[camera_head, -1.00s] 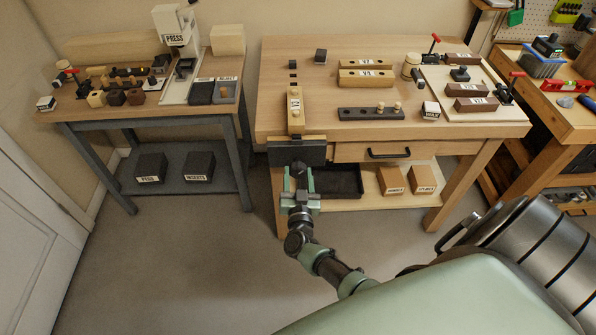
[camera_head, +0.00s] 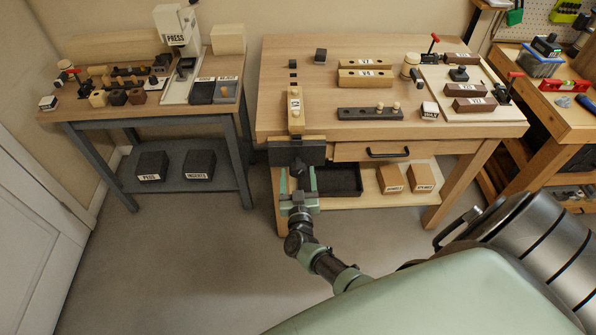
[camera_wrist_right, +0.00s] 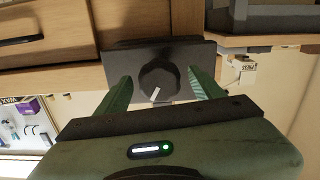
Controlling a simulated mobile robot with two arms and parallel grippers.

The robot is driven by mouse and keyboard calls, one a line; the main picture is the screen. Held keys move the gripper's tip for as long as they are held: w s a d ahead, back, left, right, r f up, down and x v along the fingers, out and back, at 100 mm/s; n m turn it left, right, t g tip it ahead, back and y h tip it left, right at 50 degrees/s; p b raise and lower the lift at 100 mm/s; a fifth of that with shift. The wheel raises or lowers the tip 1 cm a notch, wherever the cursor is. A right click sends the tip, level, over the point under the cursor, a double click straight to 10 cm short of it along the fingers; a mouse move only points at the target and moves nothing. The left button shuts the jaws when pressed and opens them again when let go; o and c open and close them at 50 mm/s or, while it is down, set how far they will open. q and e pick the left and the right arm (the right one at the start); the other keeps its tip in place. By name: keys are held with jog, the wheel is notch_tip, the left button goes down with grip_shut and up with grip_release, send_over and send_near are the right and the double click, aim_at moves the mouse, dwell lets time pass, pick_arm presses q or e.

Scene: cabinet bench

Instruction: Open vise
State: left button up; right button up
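The vise (camera_head: 297,153) is on the front left edge of the middle bench. Its dark front jaw plate faces me, with a wooden strip behind it. A wooden block marked 12 (camera_head: 295,118) stands behind that strip; whether the jaws touch it I cannot tell. A round black knob (camera_wrist_right: 160,80) with a pale mark sits on the front plate in the right wrist view. My right gripper (camera_head: 298,178) is at the knob. Its green fingers are on either side of it, with visible gaps in the wrist view (camera_wrist_right: 160,85). My left gripper is not in view.
The middle bench (camera_head: 325,80) has a drawer with a dark handle (camera_head: 388,153) right of the vise. A black tray (camera_head: 338,180) and two boxes lie on its lower shelf. A side table (camera_head: 190,110) with a press stands at left. The floor between is clear.

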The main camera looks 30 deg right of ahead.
jog(key=shift+p+v, duration=0.5)
jog(key=shift+v, duration=0.4)
jog(key=p+v, duration=0.1)
jog(key=v, duration=0.4)
jog(key=shift+r+p, duration=0.1)
jog(key=shift+p, duration=0.25)
